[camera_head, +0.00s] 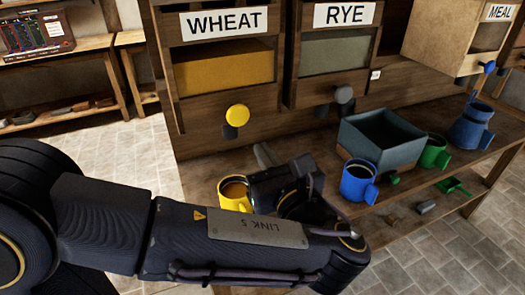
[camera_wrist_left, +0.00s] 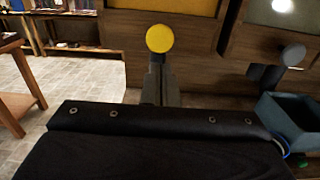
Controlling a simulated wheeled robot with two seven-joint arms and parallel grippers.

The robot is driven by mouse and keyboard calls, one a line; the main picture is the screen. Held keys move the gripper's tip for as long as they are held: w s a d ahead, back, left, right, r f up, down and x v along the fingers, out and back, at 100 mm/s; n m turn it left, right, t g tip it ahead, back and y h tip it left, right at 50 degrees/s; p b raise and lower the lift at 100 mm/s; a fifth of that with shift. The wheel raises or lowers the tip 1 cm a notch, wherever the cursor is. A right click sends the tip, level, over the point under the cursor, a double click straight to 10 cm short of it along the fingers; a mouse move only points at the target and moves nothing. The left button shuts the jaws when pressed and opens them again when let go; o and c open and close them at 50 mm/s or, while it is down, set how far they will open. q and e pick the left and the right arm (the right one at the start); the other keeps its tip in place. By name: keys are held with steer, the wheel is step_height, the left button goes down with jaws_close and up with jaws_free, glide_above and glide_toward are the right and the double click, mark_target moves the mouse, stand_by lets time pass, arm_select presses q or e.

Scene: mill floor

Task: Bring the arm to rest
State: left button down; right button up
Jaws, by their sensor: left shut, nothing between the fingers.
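My left arm reaches in from the left across the head view, and its dark forearm hides part of the bench. My left gripper (camera_head: 262,154) is over the bench, just behind and right of the yellow mug (camera_head: 234,196). In the left wrist view its fingers (camera_wrist_left: 158,62) are together and empty, pointing toward the yellow knob (camera_wrist_left: 160,39) of the wheat bin. That yellow knob (camera_head: 237,115) also shows in the head view, above the gripper. The mug holds something brownish. My right gripper is not in view.
The wheat bin (camera_head: 226,28) and rye bin (camera_head: 341,30) stand behind the bench. A grey-blue open box (camera_head: 380,148), a blue mug (camera_head: 357,181), a green mug (camera_head: 434,152) and a blue jug (camera_head: 472,127) stand to the right. A green scoop (camera_head: 453,186) lies lower. Tiled floor at left is clear.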

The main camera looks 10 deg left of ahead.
arm_select(q)
steer(key=s+a+f+n+g+h, duration=0.1)
steer(key=s+a+f+n+g, duration=0.2)
steer(key=a+f+n+g, duration=0.4)
steer(key=s+a+f+n+g+h, duration=0.1)
steer(key=s+a+f+n+g, duration=0.15)
steer(key=a+f, duration=0.45)
steer(key=s+f+n+h, duration=0.2)
steer(key=s+n+h, duration=0.3)
steer(key=n, duration=0.5)
steer(key=s+d+f+n+h, duration=0.1)
steer(key=s+n+h, duration=0.4)
steer(key=n, duration=0.6)
steer(key=shift+s+d+f+h, duration=0.3)
steer(key=shift+f+h, duration=0.25)
steer(key=shift+h, duration=0.35)
